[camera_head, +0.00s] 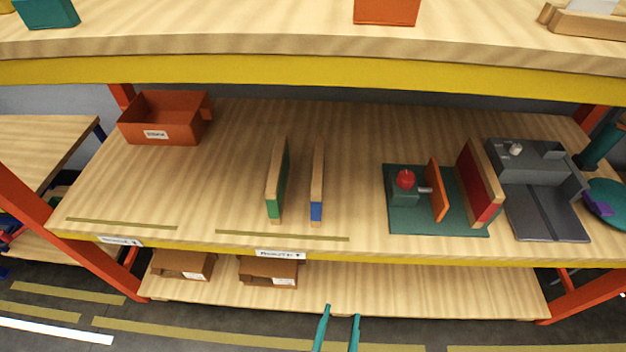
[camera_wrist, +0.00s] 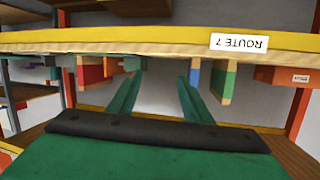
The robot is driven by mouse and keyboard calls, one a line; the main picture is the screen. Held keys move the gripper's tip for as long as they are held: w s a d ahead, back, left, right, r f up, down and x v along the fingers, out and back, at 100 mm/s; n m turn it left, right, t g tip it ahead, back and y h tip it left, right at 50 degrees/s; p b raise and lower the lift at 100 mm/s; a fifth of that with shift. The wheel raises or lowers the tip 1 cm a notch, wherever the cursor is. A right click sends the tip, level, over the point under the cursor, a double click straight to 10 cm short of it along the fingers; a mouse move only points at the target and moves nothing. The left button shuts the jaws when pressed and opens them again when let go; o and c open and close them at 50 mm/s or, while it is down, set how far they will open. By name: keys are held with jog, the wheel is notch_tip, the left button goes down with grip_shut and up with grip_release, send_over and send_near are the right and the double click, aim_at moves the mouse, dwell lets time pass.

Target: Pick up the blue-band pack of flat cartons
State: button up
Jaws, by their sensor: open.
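The blue-band pack of flat cartons (camera_head: 317,187) stands upright on edge on the middle shelf, thin side to the front, with its blue band at the front end. Its blue front also shows in the wrist view (camera_wrist: 195,74), close to the right finger. My gripper (camera_head: 339,311) is open and empty, in front of the shelf and a little right of the pack in the head view. In the wrist view my gripper (camera_wrist: 158,78) has its two green fingers apart, with nothing between them.
A green-band pack (camera_head: 277,180) stands just left of the blue one. A green board (camera_head: 408,217) with a red knob and orange plate, a red-band pack (camera_head: 480,182) and a grey fixture (camera_head: 540,190) stand right. An orange bin (camera_head: 165,118) is far left. The upper shelf (camera_head: 300,45) overhangs.

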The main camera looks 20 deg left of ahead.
jog(key=w+a+r, duration=0.2)
jog(key=w+a, duration=0.1)
jog(key=w, duration=0.6)
jog(key=m+g+y, duration=0.1)
jog(key=y, duration=0.1)
send_near(318, 170)
jog(key=r, duration=0.2)
jog(key=d+r, duration=0.1)
jog(key=r, duration=0.1)
jog(key=shift+w, duration=0.4)
jog(key=f+n, duration=0.3)
jog(key=shift+a+g, duration=0.4)
jog(key=shift+a+f+n+y, duration=0.1)
jog(key=shift+f+n+y, duration=0.2)
jog(key=shift+f+n, duration=0.25)
jog(key=x, duration=0.4)
jog(key=shift+a+f, duration=0.15)
jog(key=shift+f, duration=0.1)
jog(key=shift+d+x, duration=0.1)
jog(key=shift+x, duration=1.5)
jog(key=shift+d+x, duration=0.15)
jog(key=shift+x, duration=1.5)
jog(key=shift+c, duration=0.6)
